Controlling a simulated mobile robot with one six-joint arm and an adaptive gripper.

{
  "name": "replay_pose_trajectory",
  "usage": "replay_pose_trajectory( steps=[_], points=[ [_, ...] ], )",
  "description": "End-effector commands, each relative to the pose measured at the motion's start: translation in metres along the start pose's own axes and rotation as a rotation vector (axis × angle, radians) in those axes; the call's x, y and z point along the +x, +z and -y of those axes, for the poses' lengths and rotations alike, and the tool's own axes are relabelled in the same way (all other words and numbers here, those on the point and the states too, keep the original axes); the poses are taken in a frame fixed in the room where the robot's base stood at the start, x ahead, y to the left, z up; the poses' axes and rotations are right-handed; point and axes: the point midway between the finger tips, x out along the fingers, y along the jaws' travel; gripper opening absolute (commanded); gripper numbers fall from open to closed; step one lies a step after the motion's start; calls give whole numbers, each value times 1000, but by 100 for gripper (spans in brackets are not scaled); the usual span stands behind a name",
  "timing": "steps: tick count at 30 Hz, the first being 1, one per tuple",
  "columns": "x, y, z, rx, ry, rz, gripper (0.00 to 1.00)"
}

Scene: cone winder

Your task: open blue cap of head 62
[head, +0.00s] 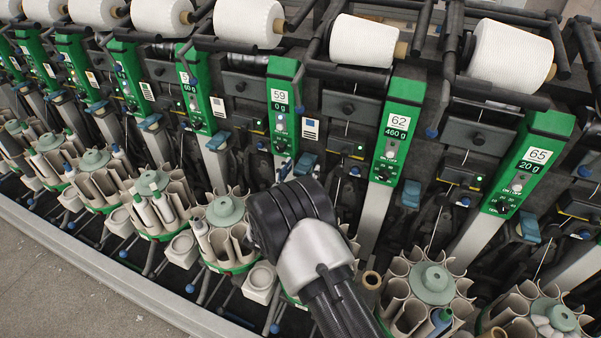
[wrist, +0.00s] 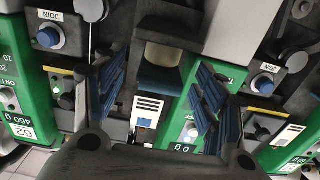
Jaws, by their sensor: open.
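Head 62's green sign (head: 397,130) reads 460 g and stands right of centre in the head view. It also shows upside down at the left edge of the wrist view (wrist: 18,118).
Head 59's sign (head: 282,105) is left of head 62, with its own blue cap (head: 307,163) beside it. Head 65's sign (head: 528,165) is to the right. Round magazines with tubes (head: 431,283) stand below. White yarn cones (head: 375,41) lie above.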

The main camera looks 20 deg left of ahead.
Motion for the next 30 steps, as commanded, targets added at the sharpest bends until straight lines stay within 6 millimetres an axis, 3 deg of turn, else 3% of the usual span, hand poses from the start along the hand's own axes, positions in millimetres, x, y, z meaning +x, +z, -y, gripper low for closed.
replay_pose_trajectory(
  steps=[3,30],
  points=[
    [0,0,0,0,0,0,65],
    [-1,0,0,0,0,1,5]
  ],
)
